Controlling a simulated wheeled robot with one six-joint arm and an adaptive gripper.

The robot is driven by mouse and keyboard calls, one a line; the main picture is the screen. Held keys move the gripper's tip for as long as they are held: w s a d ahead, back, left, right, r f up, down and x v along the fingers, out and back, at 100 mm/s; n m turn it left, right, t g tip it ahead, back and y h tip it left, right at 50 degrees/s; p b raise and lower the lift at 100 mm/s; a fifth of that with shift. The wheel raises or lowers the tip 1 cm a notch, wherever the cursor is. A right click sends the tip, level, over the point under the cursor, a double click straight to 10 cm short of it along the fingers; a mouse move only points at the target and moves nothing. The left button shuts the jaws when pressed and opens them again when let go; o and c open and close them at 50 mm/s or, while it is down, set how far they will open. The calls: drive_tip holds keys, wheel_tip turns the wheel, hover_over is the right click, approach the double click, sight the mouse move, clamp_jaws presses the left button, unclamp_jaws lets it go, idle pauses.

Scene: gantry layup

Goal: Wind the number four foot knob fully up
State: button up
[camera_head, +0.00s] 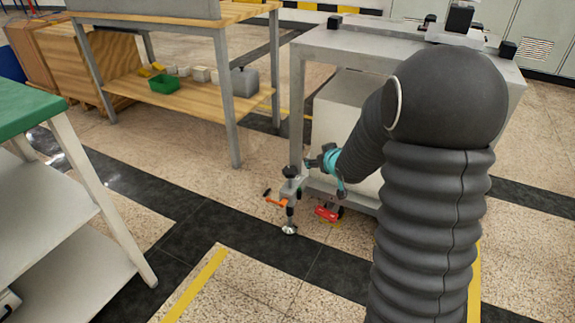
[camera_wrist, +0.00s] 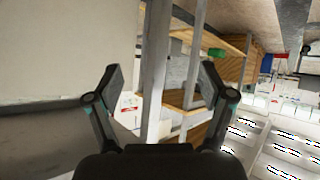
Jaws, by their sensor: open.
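A levelling foot (camera_head: 290,200) stands at the near left corner of the grey machine table in the head view. It has a black knob (camera_head: 290,171) on top, an orange lever (camera_head: 275,198) at its side and a round metal pad (camera_head: 289,230) at the floor. I cannot read a number on it. My gripper (camera_head: 326,164) is just right of the black knob, at about its height, partly hidden by my arm. In the wrist view my gripper (camera_wrist: 161,72) is open, with both fingers spread and a grey post (camera_wrist: 158,80) showing between them. I cannot make out the knob there.
The grey machine table (camera_head: 335,40) stands close behind my gripper. A red caster pedal (camera_head: 328,213) sits low beside the foot. A wooden workbench (camera_head: 190,100) with a green bin (camera_head: 164,84) is behind left. A green-topped table (camera_head: 30,108) is at left. The floor between is clear.

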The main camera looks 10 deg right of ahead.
sight(290, 169)
drive_tip(key=w+a+f+n+t+y, duration=0.15)
drive_tip(key=w+f+y, duration=0.25)
drive_tip(key=f, duration=0.8)
drive_tip(key=shift+g, duration=0.25)
drive_tip(key=x, duration=1.4)
drive_tip(key=shift+a+r+b, duration=0.1)
drive_tip(key=shift+a+b, duration=0.15)
drive_tip(key=shift+b, duration=0.1)
drive_tip(key=c, duration=1.2)
